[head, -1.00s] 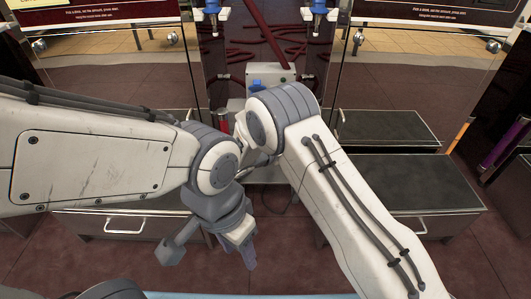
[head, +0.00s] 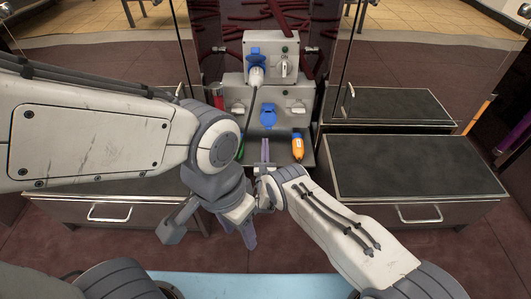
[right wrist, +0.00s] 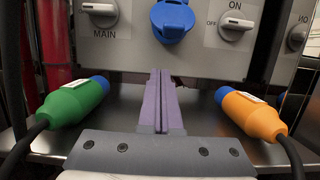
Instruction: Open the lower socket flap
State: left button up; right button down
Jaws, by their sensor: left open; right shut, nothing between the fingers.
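The lower socket flap (head: 267,116) is a blue cover in the middle of the grey lower panel, and it looks closed. It also shows at the top of the right wrist view (right wrist: 171,20). My right gripper (head: 265,152) points at the panel from just below the flap, apart from it. Its purple fingers (right wrist: 160,98) are together and empty. My left gripper (head: 249,234) hangs low in front of the panel, fingers pointing down, well away from the flap; it is open.
An orange plug (right wrist: 253,115) and a green plug (right wrist: 72,103) lie either side of my right fingers. Switches (right wrist: 235,24) flank the flap. Above, an upper box (head: 270,58) has a white plug in its blue socket. Dark-topped drawer units (head: 410,177) stand on both sides.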

aim_at(268, 119)
jog(key=b+x, duration=0.1)
jog(key=x, duration=0.1)
jog(key=b+x, duration=0.1)
jog(key=x, duration=0.1)
jog(key=b+x, duration=0.1)
jog(key=x, duration=0.1)
jog(key=shift+f+b, duration=0.3)
jog(key=shift+b, duration=0.05)
jog(key=shift+s+r+p, duration=0.7)
jog(key=shift+s+r, duration=0.15)
jog(key=shift+s, duration=0.05)
jog(key=shift+s+r, duration=0.55)
jog(key=shift+s, duration=0.3)
